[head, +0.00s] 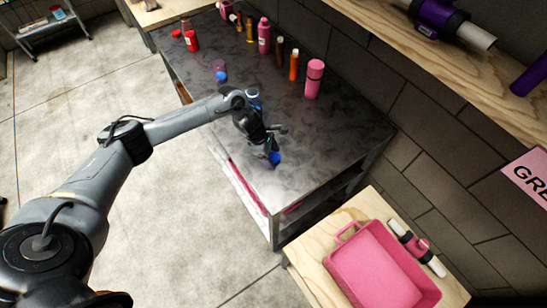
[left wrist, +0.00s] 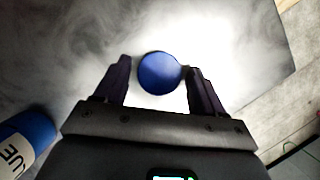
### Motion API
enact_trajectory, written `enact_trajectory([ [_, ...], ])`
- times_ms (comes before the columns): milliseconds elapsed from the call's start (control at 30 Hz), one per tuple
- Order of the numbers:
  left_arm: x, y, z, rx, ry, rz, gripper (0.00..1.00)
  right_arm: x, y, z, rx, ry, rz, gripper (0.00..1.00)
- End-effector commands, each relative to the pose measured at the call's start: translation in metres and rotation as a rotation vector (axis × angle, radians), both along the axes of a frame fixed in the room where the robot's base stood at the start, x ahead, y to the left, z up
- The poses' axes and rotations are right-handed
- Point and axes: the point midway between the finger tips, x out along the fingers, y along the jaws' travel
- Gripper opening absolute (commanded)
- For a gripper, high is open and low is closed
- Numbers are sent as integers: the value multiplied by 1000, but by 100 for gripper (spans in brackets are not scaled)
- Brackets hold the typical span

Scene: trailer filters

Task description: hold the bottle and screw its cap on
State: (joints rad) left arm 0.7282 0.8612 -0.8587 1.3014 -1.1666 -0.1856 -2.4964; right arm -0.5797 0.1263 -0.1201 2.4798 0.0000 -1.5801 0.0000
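A round blue cap (head: 275,158) rests on the dark metal table near its front end. In the left wrist view the cap (left wrist: 159,73) shows as a blue disc between the fingertips of my left gripper (left wrist: 159,66). The fingers are open, with a gap beside the cap on the left and almost none on the right. In the head view my left gripper (head: 271,146) points down at the cap. A blue bottle with a white label ending in "UE" (left wrist: 24,142) shows at the lower left of the wrist view, partly cut off. My right gripper is not in view.
A clear container with blue (head: 220,73) stands farther back on the table (head: 325,135). Several pink, orange, brown and red bottles stand along the far side, including a pink one (head: 314,79). A pink tray (head: 372,270) sits on a wooden surface at the lower right.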

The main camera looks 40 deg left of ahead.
Motion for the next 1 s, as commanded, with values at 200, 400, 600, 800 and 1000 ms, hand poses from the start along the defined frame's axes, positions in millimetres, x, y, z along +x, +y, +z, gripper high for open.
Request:
enact_trajectory([
  [200,0,0,0,0,0,0,35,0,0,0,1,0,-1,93],
  [400,0,0,0,0,0,0,22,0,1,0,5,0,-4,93],
  [600,0,0,2,0,-2,-1,22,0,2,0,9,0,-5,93],
  [800,0,1,15,0,-2,-1,22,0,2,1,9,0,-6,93],
  [1000,-1,-2,45,-1,-3,-2,22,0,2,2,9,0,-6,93],
])
